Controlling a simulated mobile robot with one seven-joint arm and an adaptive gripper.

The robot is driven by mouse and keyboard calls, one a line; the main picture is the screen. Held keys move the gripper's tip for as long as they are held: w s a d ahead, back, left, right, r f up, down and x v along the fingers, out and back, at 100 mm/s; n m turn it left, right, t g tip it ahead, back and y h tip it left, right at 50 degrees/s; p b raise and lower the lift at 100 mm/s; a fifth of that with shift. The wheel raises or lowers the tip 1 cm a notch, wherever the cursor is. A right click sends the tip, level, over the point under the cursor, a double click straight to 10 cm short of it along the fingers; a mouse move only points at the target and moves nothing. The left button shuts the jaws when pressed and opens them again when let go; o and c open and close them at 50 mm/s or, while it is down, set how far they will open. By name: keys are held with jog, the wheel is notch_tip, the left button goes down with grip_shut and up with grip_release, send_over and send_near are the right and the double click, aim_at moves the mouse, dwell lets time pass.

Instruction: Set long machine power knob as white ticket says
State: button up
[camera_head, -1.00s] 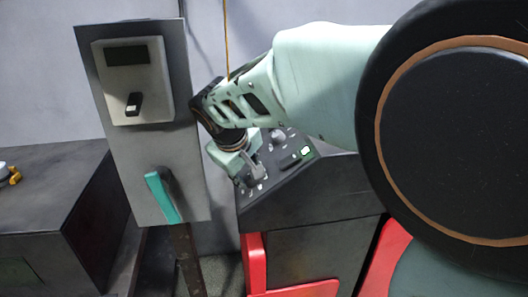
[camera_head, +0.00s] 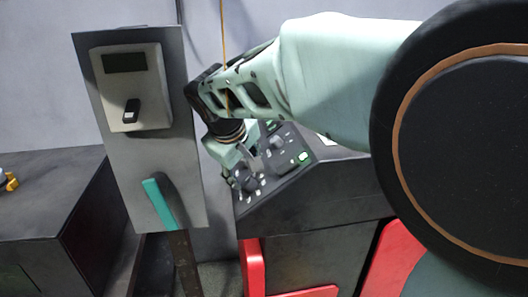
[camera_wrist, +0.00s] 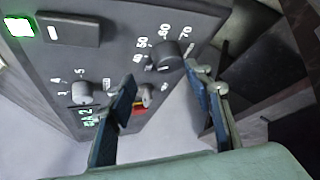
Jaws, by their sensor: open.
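The long dark machine (camera_head: 310,205) has a sloped control panel. In the wrist view the panel (camera_wrist: 110,55) carries a dark knob (camera_wrist: 168,55) with a scale of numbers around it, including 50, 60 and 70. A grey knob (camera_wrist: 82,93) has a small-number scale, and another grey knob (camera_wrist: 146,92) sits by red and yellow marks, partly behind a finger. My gripper (camera_wrist: 163,85) is open, its blue-padded fingers apart, with the dark knob beyond the gap. In the head view my gripper (camera_head: 246,160) is over the panel. I cannot make out a readable white ticket.
A green lit button (camera_wrist: 18,27), a black rocker (camera_wrist: 68,30) and a green display (camera_wrist: 87,115) share the panel. An upright grey board (camera_head: 185,190) with a teal handle (camera_head: 159,203) stands close left of my gripper. Red parts (camera_head: 253,270) stand at the machine's front.

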aim_at(245, 184)
notch_tip(245, 184, up, 7)
dwell(0.3)
jog(key=shift+c, duration=0.2)
